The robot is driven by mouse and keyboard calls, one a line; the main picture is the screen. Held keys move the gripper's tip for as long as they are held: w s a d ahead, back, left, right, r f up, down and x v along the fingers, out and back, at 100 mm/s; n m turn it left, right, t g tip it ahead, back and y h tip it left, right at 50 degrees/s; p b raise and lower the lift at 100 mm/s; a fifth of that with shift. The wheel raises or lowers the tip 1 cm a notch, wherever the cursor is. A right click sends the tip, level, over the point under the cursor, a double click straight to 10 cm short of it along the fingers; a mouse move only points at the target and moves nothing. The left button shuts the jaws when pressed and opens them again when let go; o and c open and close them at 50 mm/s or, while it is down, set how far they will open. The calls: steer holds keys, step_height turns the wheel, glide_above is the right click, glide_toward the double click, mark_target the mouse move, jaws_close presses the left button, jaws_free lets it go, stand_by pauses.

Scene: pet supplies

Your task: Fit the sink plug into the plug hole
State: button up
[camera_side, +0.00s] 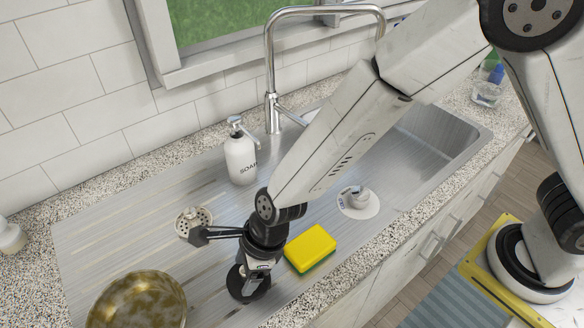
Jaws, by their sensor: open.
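My gripper (252,278) points down over the steel drainboard at the lower middle, with its jaws open. A black round disc (238,291), which looks like the sink plug, lies flat on the drainboard directly below and partly behind the jaws. I cannot tell whether the jaws touch it. A pale round piece with a short metal stub (358,202) sits right of my forearm, near the basin. A perforated metal strainer disc (193,219) lies left of my wrist. No open plug hole shows clearly; my arm hides part of the sink.
A yellow and green sponge (311,248) lies close right of my gripper. A brownish bowl (138,302) stands lower left. A white soap dispenser (241,158) and the tall chrome tap (269,75) stand behind. The basin (440,135) is at right.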

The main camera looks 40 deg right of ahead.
jaws_close()
steer(key=shift+r, duration=0.2)
stand_by(0.4)
steer(key=shift+r, duration=1)
steer(key=s+d+r, duration=0.8)
steer(key=s+r, duration=0.2)
steer(key=s, duration=0.1)
steer(key=shift+d+r, duration=0.3)
steer(key=shift+d, duration=0.05)
